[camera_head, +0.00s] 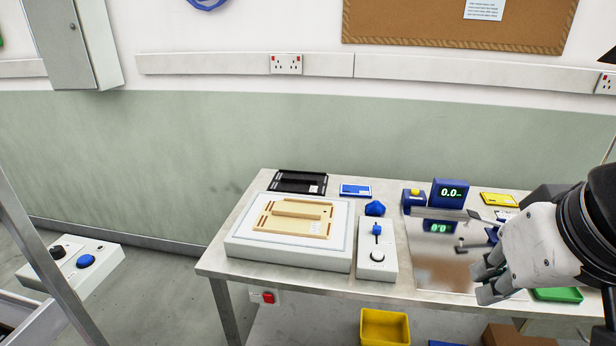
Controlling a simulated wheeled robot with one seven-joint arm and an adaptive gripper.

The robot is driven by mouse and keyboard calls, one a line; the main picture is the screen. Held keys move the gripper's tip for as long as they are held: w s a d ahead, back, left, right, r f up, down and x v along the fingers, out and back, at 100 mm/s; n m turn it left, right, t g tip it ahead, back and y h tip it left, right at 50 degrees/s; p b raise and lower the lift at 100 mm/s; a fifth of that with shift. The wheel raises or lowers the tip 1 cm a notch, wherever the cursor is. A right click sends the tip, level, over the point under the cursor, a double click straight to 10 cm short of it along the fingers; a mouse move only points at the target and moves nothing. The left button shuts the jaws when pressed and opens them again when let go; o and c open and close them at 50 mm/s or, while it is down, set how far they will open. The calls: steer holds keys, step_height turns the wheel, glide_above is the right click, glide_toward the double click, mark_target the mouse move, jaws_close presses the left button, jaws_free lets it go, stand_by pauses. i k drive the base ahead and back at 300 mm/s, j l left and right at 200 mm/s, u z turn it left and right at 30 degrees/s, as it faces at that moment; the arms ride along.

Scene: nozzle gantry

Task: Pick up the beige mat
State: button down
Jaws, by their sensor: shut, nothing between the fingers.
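A flat beige piece (268,225), the only beige mat-like thing I can make out, lies on a white raised plate (245,243) at the left of the table. It has a raised bar across its middle and small reddish-brown marks near its ends. My gripper (484,283) is at the right, over the right part of the table, well apart from the beige piece. It is shut and holds nothing.
A white control box (377,273) with a blue lever stands right of the plate. A black tray (298,182) lies behind it. A blue display (450,193) and a reflective panel (440,268) are further right. A yellow bin (385,328) is below the table.

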mark_target(305, 218)
steer(key=i+j+u, duration=0.15)
steer(key=i+j, duration=0.15)
steer(key=i, duration=0.15)
steer(key=i+j+u, duration=0.2)
steer(key=i, duration=0.3)
